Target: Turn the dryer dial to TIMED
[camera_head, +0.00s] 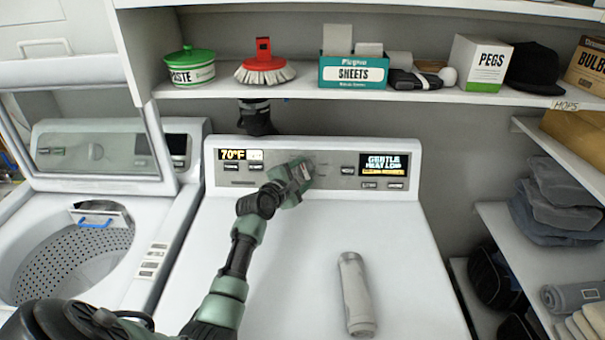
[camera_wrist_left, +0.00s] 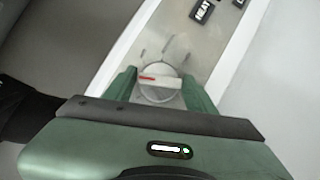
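The dryer's control panel (camera_head: 330,158) runs along its back top, with a lit "70°F" display at left and a lit "GENTLE HEAT LOW" display at right. My left gripper (camera_head: 303,172) is at the middle of this panel and hides the dial in the head view. In the left wrist view the round metallic dial (camera_wrist_left: 160,70) has a red mark on its left part. It sits between the two green fingers of my left gripper (camera_wrist_left: 160,90), which appear to touch its sides. The dial's labels are not readable. My right gripper is not in view.
A grey cylinder (camera_head: 356,295) lies on the white dryer top (camera_head: 300,260). An open washer (camera_head: 70,245) stands at left. A shelf (camera_head: 300,92) above the dryer holds several items. Side shelves (camera_head: 520,235) with folded cloth stand at right.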

